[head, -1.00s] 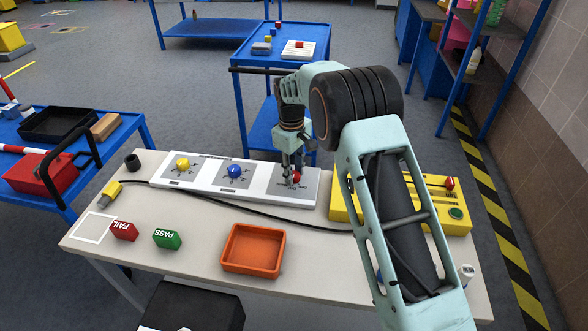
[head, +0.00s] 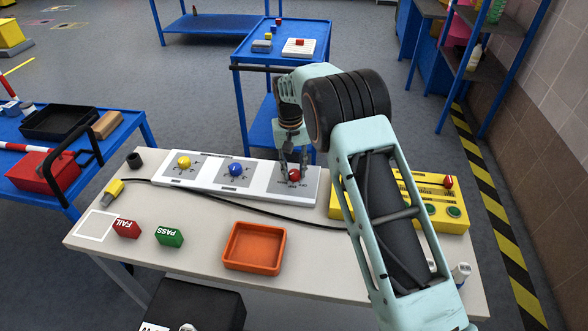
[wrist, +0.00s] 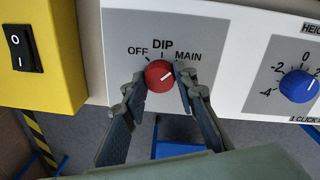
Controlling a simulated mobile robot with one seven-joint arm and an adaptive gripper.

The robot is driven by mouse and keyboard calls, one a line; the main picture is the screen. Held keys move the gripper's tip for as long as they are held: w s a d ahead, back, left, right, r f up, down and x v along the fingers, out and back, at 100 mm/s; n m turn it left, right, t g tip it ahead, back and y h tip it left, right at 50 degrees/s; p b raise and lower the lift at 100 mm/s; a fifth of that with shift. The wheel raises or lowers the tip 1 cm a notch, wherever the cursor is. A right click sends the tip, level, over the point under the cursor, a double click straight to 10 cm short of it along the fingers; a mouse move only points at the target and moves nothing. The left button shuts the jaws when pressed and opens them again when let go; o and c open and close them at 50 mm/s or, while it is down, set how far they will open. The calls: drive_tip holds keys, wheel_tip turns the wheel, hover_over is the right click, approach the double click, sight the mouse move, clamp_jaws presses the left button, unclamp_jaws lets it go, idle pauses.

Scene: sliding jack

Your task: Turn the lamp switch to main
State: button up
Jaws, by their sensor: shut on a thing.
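The lamp switch is a red round knob (wrist: 158,77) on a grey panel, with OFF, DIP and MAIN printed around its upper side in the wrist view. Its white mark points up and right, toward the MAIN side. My gripper (wrist: 161,82) has one finger on each side of the knob and is shut on it. In the head view the red knob (head: 294,174) sits at the right end of the white panel strip (head: 207,178), with my gripper (head: 293,168) over it from above.
A blue HEIGHT knob (wrist: 299,86) and a yellow box with a black rocker switch (wrist: 22,48) flank the grey panel. An orange tray (head: 253,266), a green PASS block (head: 169,236) and a red FAIL block (head: 126,229) lie in front. A black cable crosses the table.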

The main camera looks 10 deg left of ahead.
sight(292, 172)
idle(0.3)
drive_tip(key=o, duration=1.2)
drive_tip(key=shift+c, duration=0.2)
wheel_tip(292, 172, up, 12)
drive_tip(key=shift+a, duration=0.3)
